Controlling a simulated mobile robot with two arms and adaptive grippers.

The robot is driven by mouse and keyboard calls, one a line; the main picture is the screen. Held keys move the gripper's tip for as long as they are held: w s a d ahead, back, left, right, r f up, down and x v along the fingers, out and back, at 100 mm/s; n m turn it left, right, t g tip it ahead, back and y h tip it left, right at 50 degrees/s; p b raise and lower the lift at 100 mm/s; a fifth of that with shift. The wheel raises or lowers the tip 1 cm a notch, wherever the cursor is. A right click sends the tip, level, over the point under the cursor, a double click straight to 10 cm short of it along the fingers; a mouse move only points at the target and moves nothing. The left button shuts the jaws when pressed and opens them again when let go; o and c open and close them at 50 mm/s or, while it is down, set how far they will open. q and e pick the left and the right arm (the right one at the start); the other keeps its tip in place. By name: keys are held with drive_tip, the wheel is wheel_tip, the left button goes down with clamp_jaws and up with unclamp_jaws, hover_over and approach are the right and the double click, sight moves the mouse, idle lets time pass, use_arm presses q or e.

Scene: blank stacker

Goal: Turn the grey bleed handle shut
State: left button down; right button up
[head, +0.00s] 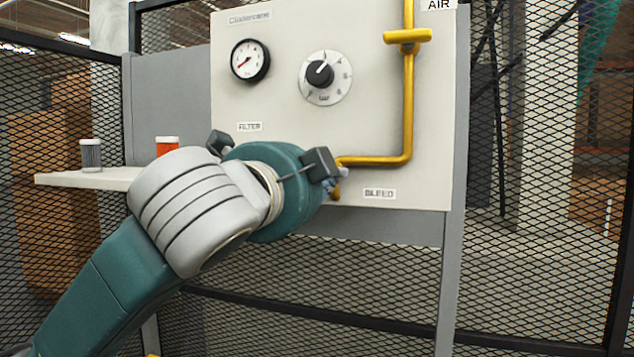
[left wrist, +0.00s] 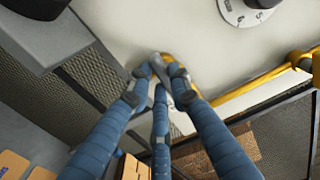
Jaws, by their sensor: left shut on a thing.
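My left gripper (head: 336,182) reaches the lower part of the pale panel (head: 300,110), just left of the BLEED label (head: 379,194). In the left wrist view, its blue fingers (left wrist: 163,82) close together at a yellow fitting (left wrist: 178,66). They are shut on the grey bleed handle (left wrist: 155,62), which is mostly covered by the fingertips. In the head view, the wrist and fingers hide the handle, and only a bit of the yellow fitting shows beside them. The handle's exact angle cannot be told. My right gripper is in neither view.
A yellow pipe (head: 408,110) with a yellow valve handle (head: 407,37) runs down the panel. A gauge (head: 250,61) and a black knob (head: 319,74) sit above my wrist. Mesh fencing stands behind.

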use_arm(q)
drive_tip(key=shift+n, duration=0.4)
drive_tip(key=c, duration=1.6)
unclamp_jaws()
drive_tip(key=shift+o, duration=0.2)
drive_tip(key=v, duration=1.2)
